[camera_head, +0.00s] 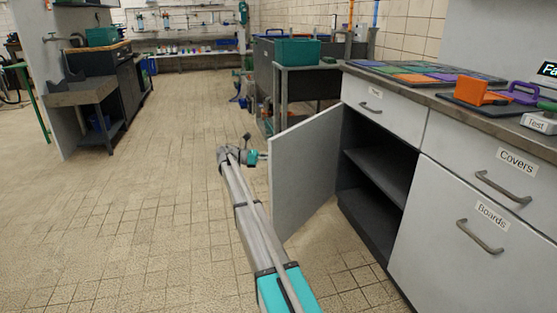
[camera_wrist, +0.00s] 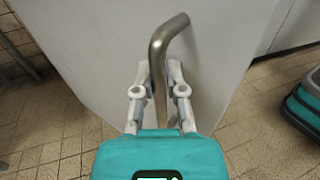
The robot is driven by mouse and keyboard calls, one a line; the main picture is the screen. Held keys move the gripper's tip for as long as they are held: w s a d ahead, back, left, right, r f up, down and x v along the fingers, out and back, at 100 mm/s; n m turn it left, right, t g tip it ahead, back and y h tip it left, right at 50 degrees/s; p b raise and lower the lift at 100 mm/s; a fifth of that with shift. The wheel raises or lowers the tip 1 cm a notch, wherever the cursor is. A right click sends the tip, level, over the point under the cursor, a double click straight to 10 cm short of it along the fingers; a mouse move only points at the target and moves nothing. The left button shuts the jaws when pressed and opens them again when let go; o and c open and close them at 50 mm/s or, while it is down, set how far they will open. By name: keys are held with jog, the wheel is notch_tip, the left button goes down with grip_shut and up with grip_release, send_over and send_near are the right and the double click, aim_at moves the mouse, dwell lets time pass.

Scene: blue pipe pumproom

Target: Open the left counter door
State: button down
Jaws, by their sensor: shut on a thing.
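The left counter door (camera_head: 304,175) is a light grey panel that stands swung wide open from the counter, showing dark shelves (camera_head: 376,175) inside. My gripper (camera_head: 255,157) is at the outer side of the door, partly hidden by its edge. In the wrist view the door (camera_wrist: 110,50) fills the upper middle. A bent metal handle (camera_wrist: 163,45) sticks out from it, and my gripper (camera_wrist: 159,85) has its two fingers on either side of the handle's bar, shut on it. The door's handle is hidden in the head view.
The counter (camera_head: 425,85) carries coloured trays, an orange object (camera_head: 480,92) and a purple one (camera_head: 515,93). Drawers labelled "Covers" (camera_head: 488,180) and "Boards" (camera_head: 475,240) are shut. A dark cart with a teal bin (camera_head: 290,50) stands behind the door. The tiled floor to the left is clear.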

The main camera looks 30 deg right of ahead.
jog(key=shift+s+a, duration=0.15)
jog(key=shift+a, duration=0.25)
jog(key=c, duration=0.7)
grip_release()
jog(key=shift+f, duration=0.1)
jog(key=shift+d, duration=0.1)
